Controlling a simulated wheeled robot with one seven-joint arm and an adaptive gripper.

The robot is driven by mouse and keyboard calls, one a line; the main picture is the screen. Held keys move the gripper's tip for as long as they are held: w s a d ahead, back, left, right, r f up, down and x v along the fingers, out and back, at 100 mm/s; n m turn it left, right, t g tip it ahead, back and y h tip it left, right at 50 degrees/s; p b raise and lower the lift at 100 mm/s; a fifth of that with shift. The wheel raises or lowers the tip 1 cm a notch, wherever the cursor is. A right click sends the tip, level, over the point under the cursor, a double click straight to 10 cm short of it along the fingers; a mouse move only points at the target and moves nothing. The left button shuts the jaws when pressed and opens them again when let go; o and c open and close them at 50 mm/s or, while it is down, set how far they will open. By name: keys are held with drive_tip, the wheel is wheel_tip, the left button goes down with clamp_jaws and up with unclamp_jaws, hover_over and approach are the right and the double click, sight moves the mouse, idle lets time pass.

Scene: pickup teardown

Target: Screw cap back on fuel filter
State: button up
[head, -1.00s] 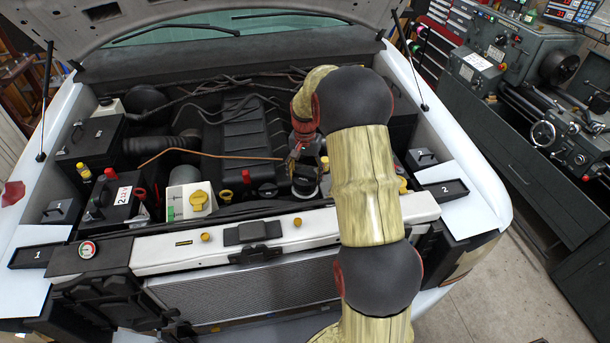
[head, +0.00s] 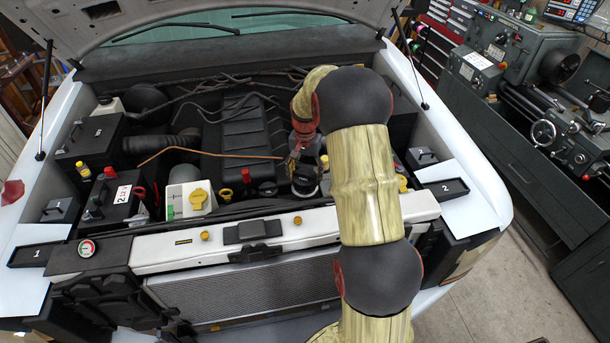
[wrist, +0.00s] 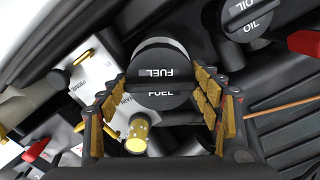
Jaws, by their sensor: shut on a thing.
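In the wrist view, a round black cap (wrist: 152,72) with FUEL written on both sides of a raised bar lies between my fingers. My gripper (wrist: 160,88) is shut on this cap, with one finger on each side of it. A dark cylinder with a pale rim (wrist: 165,44) shows just past the cap's edge. I cannot tell whether the cap sits fully on the filter or how far it is turned. In the head view, my gripper (head: 300,160) reaches down into the right half of the engine bay, over a dark round filter (head: 305,184). My gripper hides much of the cap there.
A black OIL cap (wrist: 243,14) and a red handle (wrist: 305,42) are close by in the wrist view. A yellow-ended fitting (wrist: 137,135) lies near the left finger. A copper rod (head: 210,154) runs toward my gripper. The front crossmember (head: 180,250) lies before the bay.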

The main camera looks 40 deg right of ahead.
drive_tip(key=shift+f, duration=0.35)
idle(0.5)
drive_tip(key=o, duration=1.1)
drive_tip(key=shift+o, duration=0.5)
